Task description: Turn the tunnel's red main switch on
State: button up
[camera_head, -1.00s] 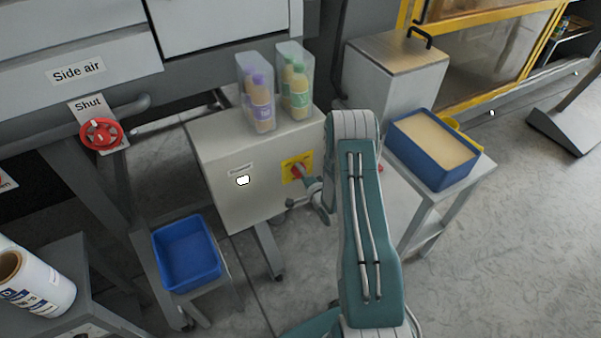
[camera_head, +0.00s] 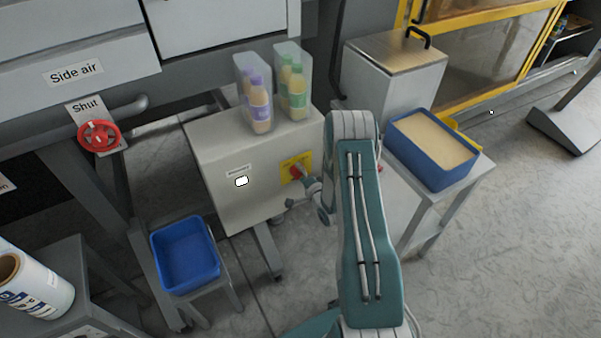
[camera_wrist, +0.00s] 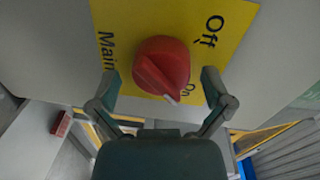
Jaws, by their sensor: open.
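The red main switch (camera_wrist: 162,64) is a round knob on a yellow plate (camera_wrist: 130,22) lettered "Main", "Off" and "On". Its white-tipped pointer faces down in the wrist view, close to the "On" lettering. My gripper (camera_wrist: 160,75) is open, with one finger on each side of the knob and gaps visible between fingers and knob. In the head view the switch (camera_head: 295,173) sits on the front of the pale shrink tunnel box (camera_head: 240,200), and my gripper (camera_head: 307,182) is right at it, partly hidden by my arm.
Bottles in clear wrap (camera_head: 257,100) stand on the tunnel top. A blue bin (camera_head: 185,255) sits on a low stand at lower left. A blue tray (camera_head: 430,155) stands on a table at right. A red valve wheel (camera_head: 99,135) is at left.

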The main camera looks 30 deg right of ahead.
jog(key=s, duration=1.2)
jog(key=shift+d+r, duration=0.25)
jog(key=shift+r, duration=0.2)
jog(key=w+r+n+g, duration=0.3)
jog(key=w+r+n, duration=0.3)
jog(key=r, duration=0.6)
jog(key=s+a+r+n+g+h, duration=0.1)
jog(key=a+r+n+g, duration=0.15)
jog(key=r, duration=0.35)
jog(key=s+a+r+n+g+h, duration=0.1)
jog(key=s+a+r+h, duration=0.15)
jog(key=r, duration=0.35)
jog(key=s+a+r+n+g+y, duration=0.1)
jog(key=s+a+r, duration=0.3)
jog(key=s, duration=0.4)
jog(key=s+a+r+n+g+y, duration=0.1)
jog(key=s+a+r+n+g, duration=0.1)
jog(key=s, duration=0.6)
jog(key=s+a+r+n+g+y, duration=0.1)
jog(key=s+a+r+n+g, duration=0.1)
jog(key=s+a+r, duration=0.4)
jog(key=shift+s+a+r+n, duration=0.3)
jog(key=shift+s+a+n, duration=0.2)
jog(key=shift+s, duration=0.55)
